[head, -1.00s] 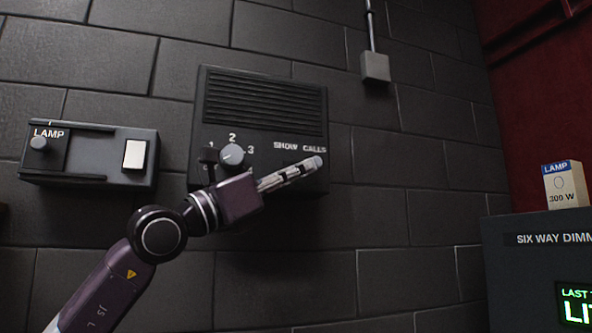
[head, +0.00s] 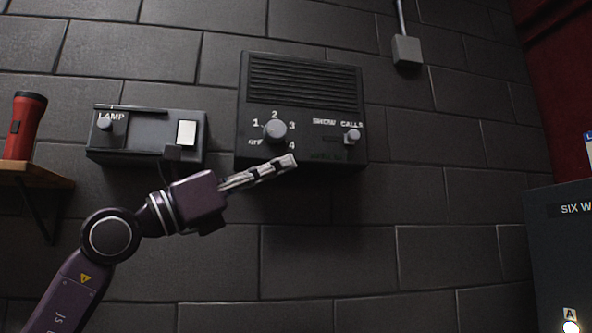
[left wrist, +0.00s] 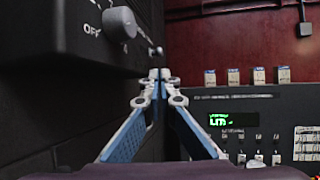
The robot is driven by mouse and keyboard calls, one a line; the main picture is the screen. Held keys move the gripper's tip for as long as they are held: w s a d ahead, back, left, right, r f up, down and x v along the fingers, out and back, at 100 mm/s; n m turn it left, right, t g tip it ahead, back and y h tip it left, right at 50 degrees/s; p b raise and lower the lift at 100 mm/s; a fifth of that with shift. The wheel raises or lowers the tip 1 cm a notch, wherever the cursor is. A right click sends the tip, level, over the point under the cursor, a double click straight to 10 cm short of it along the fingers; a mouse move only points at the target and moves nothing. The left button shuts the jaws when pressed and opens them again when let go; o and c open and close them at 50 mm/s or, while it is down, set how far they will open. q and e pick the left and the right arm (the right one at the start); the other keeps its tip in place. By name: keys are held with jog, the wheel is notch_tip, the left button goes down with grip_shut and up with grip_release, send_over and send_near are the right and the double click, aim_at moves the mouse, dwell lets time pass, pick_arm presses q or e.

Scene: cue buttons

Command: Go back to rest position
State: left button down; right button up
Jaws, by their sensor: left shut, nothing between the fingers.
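My left gripper (head: 291,161) is shut and empty, in front of the lower edge of the black wall box (head: 303,82). Its closed fingertips also show in the left wrist view (left wrist: 159,74). The box has a grille, a round dial (head: 275,131) with marks 1 to 4 and OFF, and a small knob (head: 352,136) under SHOW CALLS. In the left wrist view the dial (left wrist: 120,24) is at upper left, apart from the fingers. My right gripper is in neither view.
A lamp box (head: 150,140) with a pale lit-looking button hangs left of the black box. A dimmer cabinet (head: 560,250) is at right. The lower wall is clear.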

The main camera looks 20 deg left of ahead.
pick_arm(q)
jog(key=shift+s+a, duration=0.1)
dwell(0.4)
